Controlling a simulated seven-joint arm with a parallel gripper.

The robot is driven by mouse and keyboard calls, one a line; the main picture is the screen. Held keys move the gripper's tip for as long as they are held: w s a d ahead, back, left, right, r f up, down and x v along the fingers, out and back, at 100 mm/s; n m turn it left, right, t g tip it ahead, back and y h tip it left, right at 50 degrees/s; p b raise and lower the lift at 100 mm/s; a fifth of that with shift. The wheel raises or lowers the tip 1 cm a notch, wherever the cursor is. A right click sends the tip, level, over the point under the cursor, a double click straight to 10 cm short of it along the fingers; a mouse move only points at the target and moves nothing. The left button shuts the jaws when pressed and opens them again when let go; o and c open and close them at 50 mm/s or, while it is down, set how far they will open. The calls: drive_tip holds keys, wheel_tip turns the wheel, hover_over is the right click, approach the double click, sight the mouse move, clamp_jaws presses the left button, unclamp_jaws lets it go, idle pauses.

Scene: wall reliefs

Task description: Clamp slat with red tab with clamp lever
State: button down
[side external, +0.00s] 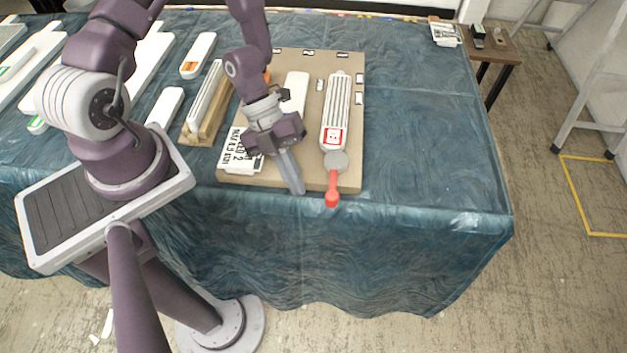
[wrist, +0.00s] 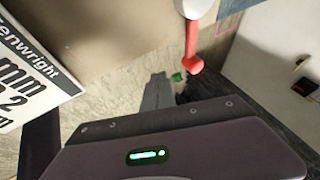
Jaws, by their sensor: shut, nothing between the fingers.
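The slat with the red tab (side external: 341,103) is white and ribbed and lies lengthwise on the right part of a tan board. Its red-marked tab (side external: 333,138) is at its near end. The clamp lever (side external: 332,188) is red, joins a grey round pivot (side external: 336,160) at that end, and points toward the table's front edge. In the wrist view the lever (wrist: 193,50) hangs from a pale part at the top. My gripper (side external: 298,190) is shut and empty, left of the lever and apart from it. Its fingers (wrist: 158,92) show at centre in the wrist view.
The tan board (side external: 270,62) also holds a plain white slat (side external: 295,90) and a printed card (side external: 240,155), which shows in the wrist view (wrist: 30,70). A wooden rack (side external: 207,110) with a white slat stands left.

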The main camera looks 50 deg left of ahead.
drive_tip(key=shift+w+d+r, duration=0.15)
drive_tip(key=shift+w+d, duration=1.05)
drive_tip(key=shift+d, duration=0.3)
drive_tip(key=shift+w+d, duration=0.1)
drive_tip(key=shift+w+d, duration=0.3)
drive_tip(key=shift+d, duration=0.15)
